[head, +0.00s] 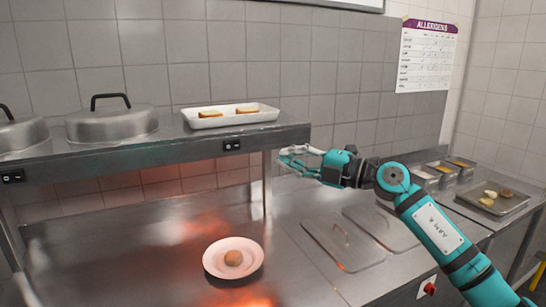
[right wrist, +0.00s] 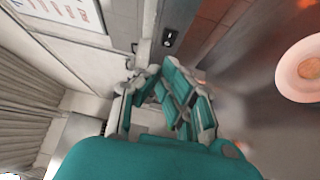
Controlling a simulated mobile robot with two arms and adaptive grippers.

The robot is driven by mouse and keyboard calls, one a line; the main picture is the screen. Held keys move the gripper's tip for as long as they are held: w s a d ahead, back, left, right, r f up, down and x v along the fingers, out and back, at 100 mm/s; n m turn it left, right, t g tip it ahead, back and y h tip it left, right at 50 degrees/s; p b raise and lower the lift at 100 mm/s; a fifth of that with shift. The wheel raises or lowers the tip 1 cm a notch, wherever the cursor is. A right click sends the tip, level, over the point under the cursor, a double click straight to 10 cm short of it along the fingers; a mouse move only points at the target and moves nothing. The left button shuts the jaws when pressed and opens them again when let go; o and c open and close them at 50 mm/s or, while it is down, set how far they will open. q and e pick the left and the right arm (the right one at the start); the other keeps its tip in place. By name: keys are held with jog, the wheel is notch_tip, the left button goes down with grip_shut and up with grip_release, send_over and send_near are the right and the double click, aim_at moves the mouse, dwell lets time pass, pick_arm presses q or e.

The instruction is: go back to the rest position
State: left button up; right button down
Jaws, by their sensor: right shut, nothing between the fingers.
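My right gripper (head: 297,158) is shut and empty. It is held in the air above the steel counter, in front of the upright post at the right end of the raised shelf. Its teal arm comes in from the lower right. In the right wrist view the gripper's closed fingers (right wrist: 165,92) point toward the shelf's end, with nothing between them. My left gripper is in neither view.
A white plate (head: 214,266) with a round brown item (head: 233,258) sits on the steel counter (head: 130,262). The raised shelf (head: 160,150) holds a white tray (head: 262,116) with bread and metal domes (head: 112,122). Lidded pans (head: 345,255) and a right-hand tray (head: 515,207) flank my arm.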

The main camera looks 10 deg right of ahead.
jog(key=s+d+f+m+t+h, duration=0.25)
jog(key=s+f+m+h, duration=0.2)
jog(key=f+m, duration=0.4)
jog(key=s+d+f+m+t+h, duration=0.1)
jog(key=s+d+f+m+h, duration=0.4)
jog(key=f+m, duration=0.4)
jog(key=s+d+f+m+t+h, duration=0.2)
jog(key=s+f+m+h, duration=0.1)
jog(key=f+m+h, duration=0.6)
jog(key=s+f+g+y, duration=0.2)
jog(key=s+f+g, duration=0.4)
jog(key=s+f, duration=0.65)
jog(key=s+f+g+y, duration=0.1)
jog(key=s+f+g, duration=0.6)
jog(key=s, duration=1)
notch_tip(320, 180, down, 26)
jog(key=s, duration=0.2)
jog(key=s+d+f+g, duration=0.2)
jog(key=s+f, duration=1.3)
jog(key=f, duration=0.1)
jog(key=shift+s+d, duration=0.3)
jog(key=shift+s, duration=0.1)
